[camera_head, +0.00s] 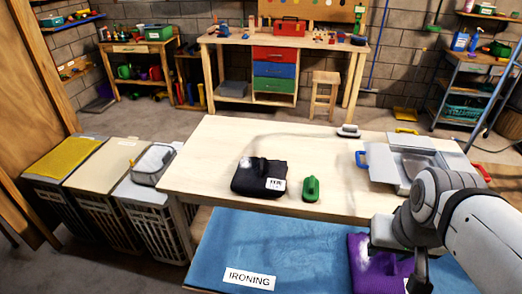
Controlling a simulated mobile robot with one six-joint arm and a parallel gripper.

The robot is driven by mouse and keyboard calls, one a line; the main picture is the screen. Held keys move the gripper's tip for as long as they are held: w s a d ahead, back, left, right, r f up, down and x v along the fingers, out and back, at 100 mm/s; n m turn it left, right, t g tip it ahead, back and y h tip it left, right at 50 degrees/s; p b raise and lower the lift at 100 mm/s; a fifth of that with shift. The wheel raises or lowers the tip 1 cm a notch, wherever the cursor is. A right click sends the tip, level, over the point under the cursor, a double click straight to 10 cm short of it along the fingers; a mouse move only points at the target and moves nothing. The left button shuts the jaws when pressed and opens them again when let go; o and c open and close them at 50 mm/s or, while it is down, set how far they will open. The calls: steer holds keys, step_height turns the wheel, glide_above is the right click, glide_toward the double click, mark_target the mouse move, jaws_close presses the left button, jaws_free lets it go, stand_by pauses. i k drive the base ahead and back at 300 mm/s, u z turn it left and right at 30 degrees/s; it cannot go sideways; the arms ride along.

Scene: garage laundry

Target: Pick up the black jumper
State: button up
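The black jumper (262,181) lies folded on the pale wooden table, left of its middle. It has a small white label at its right front corner and a greyish-white patch or object on its top left; I cannot tell which. My gripper (400,265) is at the lower right, well to the right of the jumper and apart from it. It points down over a purple folded cloth (368,262) on the blue ironing mat (290,245). Part of the cloth is hidden behind my gripper. Its finger opening is not clear.
A green brush-like object (311,190) stands close right of the jumper. A metal tray-like unit (385,176) with coloured handles occupies the table's right side. A small grey item (348,131) lies at the back edge. Lidded hampers (92,165) stand left. The table's left end is clear.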

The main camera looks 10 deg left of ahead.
mark_target(254, 175)
steer(key=z, duration=1.1)
steer(key=k, duration=1.8)
steer(key=u, duration=1.15)
steer(key=i, duration=1)
steer(key=z, duration=0.05)
